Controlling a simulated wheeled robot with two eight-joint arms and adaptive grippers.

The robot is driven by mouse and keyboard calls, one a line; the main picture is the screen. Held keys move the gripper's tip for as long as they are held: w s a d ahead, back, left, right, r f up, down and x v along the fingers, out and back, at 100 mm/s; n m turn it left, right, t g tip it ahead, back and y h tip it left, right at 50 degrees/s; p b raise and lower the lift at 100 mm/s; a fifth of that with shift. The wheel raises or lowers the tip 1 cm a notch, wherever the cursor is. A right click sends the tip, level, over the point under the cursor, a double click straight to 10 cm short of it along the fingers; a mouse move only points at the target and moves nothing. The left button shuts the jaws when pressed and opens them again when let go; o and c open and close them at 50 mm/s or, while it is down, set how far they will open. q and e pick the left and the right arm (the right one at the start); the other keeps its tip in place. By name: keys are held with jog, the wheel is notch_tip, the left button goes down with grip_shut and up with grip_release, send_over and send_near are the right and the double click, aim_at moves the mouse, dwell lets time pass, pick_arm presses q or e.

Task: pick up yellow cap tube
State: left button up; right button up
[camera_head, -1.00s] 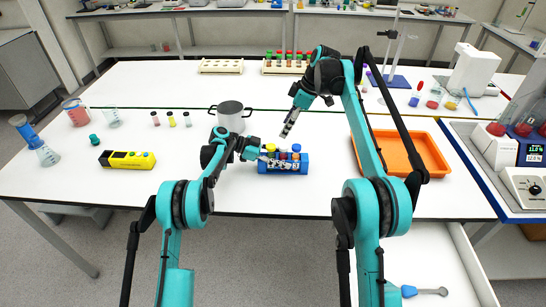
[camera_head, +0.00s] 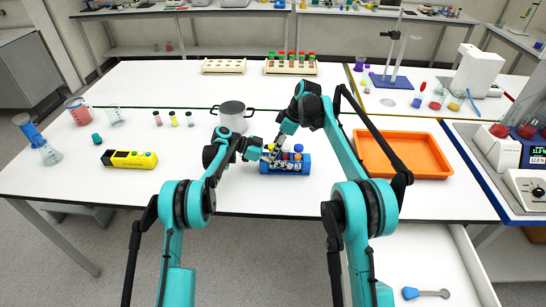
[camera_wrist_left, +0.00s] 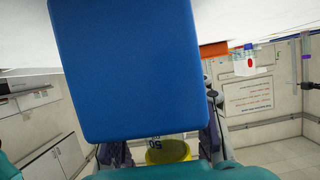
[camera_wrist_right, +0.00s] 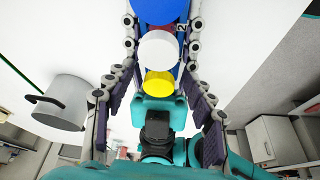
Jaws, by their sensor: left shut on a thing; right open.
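The blue tube rack (camera_head: 305,167) stands on the white table, with several capped tubes in it. In the right wrist view a yellow cap (camera_wrist_right: 158,84) is at the near end of the row, followed by a white cap (camera_wrist_right: 158,48), then red and blue ones. My left gripper (camera_head: 258,153) is shut on the rack's left end; the rack's blue side (camera_wrist_left: 125,70) fills much of the left wrist view. My right gripper (camera_wrist_right: 160,25) is open, pointing down, its fingers on either side of the cap row. It partly hides the caps in the head view (camera_head: 276,148).
A steel pot (camera_head: 232,117) stands just behind the rack. An orange tray (camera_head: 405,155) lies to the right, a yellow device (camera_head: 130,159) to the left. Wooden tube racks (camera_head: 292,68) stand at the back. The table's front edge is close below the rack.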

grip_shut()
notch_tip(320, 180, up, 10)
dwell(0.6)
pick_arm(q)
jog(key=o, duration=1.4)
